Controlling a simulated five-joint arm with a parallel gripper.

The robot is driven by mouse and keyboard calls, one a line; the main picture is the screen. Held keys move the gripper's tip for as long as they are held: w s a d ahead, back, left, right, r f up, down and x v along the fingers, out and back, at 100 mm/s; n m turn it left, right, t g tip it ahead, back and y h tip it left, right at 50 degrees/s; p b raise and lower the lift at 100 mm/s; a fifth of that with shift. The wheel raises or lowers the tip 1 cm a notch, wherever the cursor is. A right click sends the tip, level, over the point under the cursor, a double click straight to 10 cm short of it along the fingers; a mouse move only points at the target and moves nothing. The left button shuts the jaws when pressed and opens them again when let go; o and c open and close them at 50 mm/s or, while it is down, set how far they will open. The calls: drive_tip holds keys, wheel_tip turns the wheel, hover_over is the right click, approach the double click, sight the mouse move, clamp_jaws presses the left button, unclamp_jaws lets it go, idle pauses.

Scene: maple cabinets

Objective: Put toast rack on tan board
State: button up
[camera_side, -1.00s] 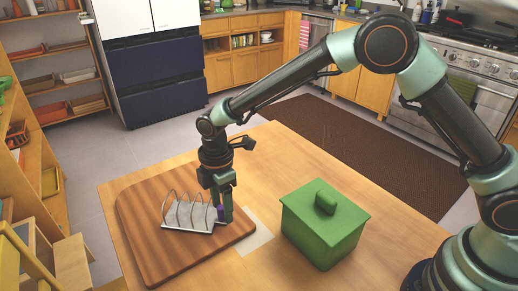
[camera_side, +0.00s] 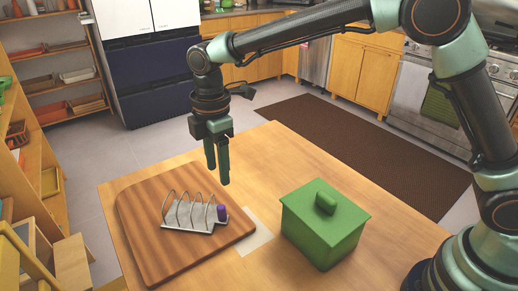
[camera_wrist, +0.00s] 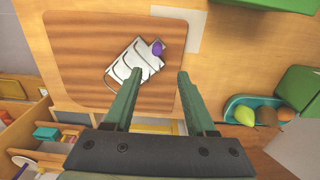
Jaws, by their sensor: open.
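The metal toast rack (camera_side: 190,222), with thin wire arches and a purple piece at its right end, rests on the tan board (camera_side: 150,245). In the wrist view the rack (camera_wrist: 127,68) lies on the board (camera_wrist: 75,45), near the board's edge, with the purple piece at its upper right. My gripper (camera_side: 217,177) is above the board's far right part, higher than the rack and apart from it. In the wrist view its two fingers (camera_wrist: 160,78) are spread with nothing between them.
A green lidded box (camera_side: 322,228) stands on the table right of the board. A pale flat patch (camera_side: 257,240) lies between them. In the wrist view a green tray (camera_wrist: 235,105) holds a lemon (camera_wrist: 243,116) and other fruit-like items. The table's far middle is clear.

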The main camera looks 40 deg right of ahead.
drive_tip(key=s+d+r+m+t, duration=0.1)
drive_tip(key=s+d+r+m, duration=0.1)
drive_tip(key=d+r+m, duration=0.3)
drive_tip(key=s+d+r+m+t, duration=0.2)
drive_tip(key=s+d+r+m, duration=0.15)
drive_tip(key=d, duration=0.45)
drive_tip(key=s+d+m+t, duration=0.2)
drive_tip(key=s+d+m, duration=0.7)
drive_tip(key=d, duration=0.1)
drive_tip(key=shift+s+d+t, duration=0.2)
drive_tip(key=shift+t, duration=0.1)
drive_tip(key=shift+r+m, duration=0.15)
drive_tip(key=shift+m, duration=0.1)
